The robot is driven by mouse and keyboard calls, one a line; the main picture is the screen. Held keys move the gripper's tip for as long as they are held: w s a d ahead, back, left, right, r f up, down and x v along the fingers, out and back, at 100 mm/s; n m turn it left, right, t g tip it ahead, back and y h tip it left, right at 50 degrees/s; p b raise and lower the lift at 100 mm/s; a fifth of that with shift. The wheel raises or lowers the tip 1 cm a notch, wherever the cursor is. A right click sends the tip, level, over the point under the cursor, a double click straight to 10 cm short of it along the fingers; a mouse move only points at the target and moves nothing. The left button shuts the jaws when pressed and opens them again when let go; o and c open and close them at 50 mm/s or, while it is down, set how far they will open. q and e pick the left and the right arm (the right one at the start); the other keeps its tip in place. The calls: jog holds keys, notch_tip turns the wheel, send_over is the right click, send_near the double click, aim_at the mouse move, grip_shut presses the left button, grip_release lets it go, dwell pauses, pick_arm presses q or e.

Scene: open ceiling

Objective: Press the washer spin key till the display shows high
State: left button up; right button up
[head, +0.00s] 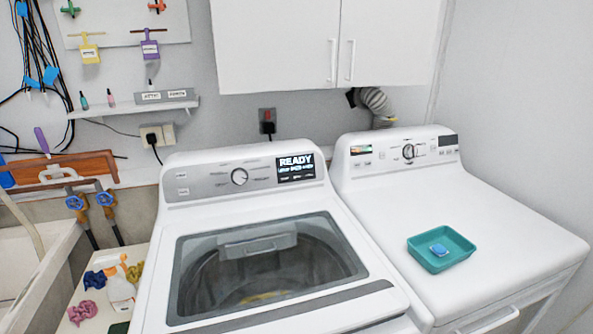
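The white washer (185,254) stands in the middle, its lid with a dark glass window shut. I cannot make out which marking is the spin key. Neither of my grippers is in the head view.
A white dryer (500,222) stands to the right, with a teal tray (462,256) holding a blue block (438,249) on top. White cabinets (275,45) hang above. A sink (30,265) and a spray bottle (120,287) are at left. Space before the panel is clear.

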dwell(0.4)
pick_arm(q)
grip_shut()
dwell(0.4)
jog(key=c, duration=1.5)
grip_release()
